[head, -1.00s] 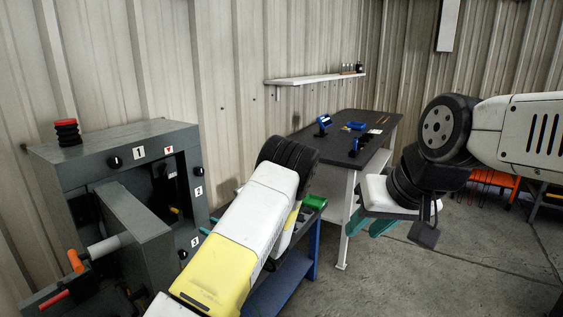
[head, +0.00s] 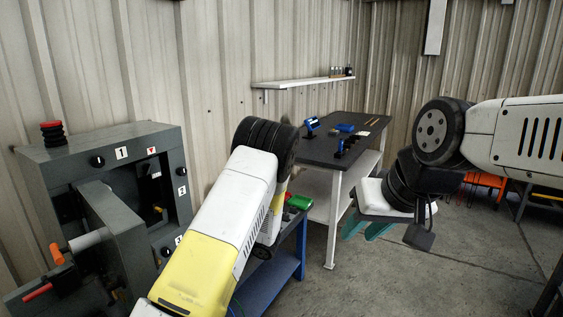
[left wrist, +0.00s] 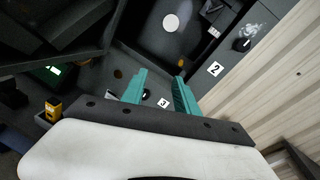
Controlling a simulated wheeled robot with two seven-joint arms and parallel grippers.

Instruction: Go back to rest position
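My right gripper (head: 362,230) hangs at the right in the head view, with its two teal fingers apart and nothing seen between them. My left arm (head: 230,215) reaches up through the middle of the head view and its gripper is hidden there. In the left wrist view my left gripper (left wrist: 160,88) has its teal fingers apart and empty. It faces the grey enclosure (head: 110,140), whose front also shows in the left wrist view (left wrist: 190,75). The enclosure's door (head: 115,235) stands open, with an orange-tipped handle (head: 57,254).
A dark-topped table (head: 330,150) with blue tools stands behind, beside a blue bench (head: 275,285) partly hidden by my left arm. A wall shelf (head: 300,83) holds small bottles. A red-topped black stack (head: 53,133) sits on the enclosure.

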